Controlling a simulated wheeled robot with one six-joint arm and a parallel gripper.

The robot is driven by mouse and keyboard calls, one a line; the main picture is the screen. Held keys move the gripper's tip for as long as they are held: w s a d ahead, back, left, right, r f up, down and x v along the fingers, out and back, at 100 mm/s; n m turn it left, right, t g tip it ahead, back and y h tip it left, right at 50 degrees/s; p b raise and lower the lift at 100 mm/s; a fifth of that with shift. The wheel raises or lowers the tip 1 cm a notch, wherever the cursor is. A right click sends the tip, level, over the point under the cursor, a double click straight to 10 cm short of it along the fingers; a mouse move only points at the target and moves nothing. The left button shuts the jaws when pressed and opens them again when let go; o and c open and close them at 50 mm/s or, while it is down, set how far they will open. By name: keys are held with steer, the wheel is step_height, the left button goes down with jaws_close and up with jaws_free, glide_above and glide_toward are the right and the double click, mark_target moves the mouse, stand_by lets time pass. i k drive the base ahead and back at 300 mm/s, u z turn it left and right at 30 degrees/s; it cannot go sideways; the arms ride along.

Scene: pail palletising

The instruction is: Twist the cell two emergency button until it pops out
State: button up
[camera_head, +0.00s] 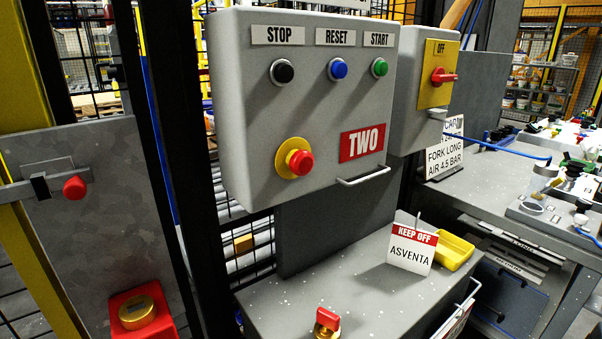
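The cell two emergency button (301,162) is a red mushroom head on a round yellow collar. It sits at the lower middle of a grey control box (241,110) that bears a red "TWO" label (362,144). Nothing covers the button, and nothing touches it. I cannot tell from this view whether it is pressed in or out. My gripper is not in view.
Above are black STOP (283,71), blue RESET (338,69) and green START (379,68) buttons. A box with a red rotary switch (443,77) stands right. Below, a grey bench carries a "KEEP OFF" sign (411,249) and yellow tray (453,251).

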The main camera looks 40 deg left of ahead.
mark_target(302, 162)
steer(key=u, duration=0.05)
steer(key=k, duration=0.3)
steer(key=z, duration=0.9)
steer(key=i, duration=0.35)
steer(key=u, duration=2.75)
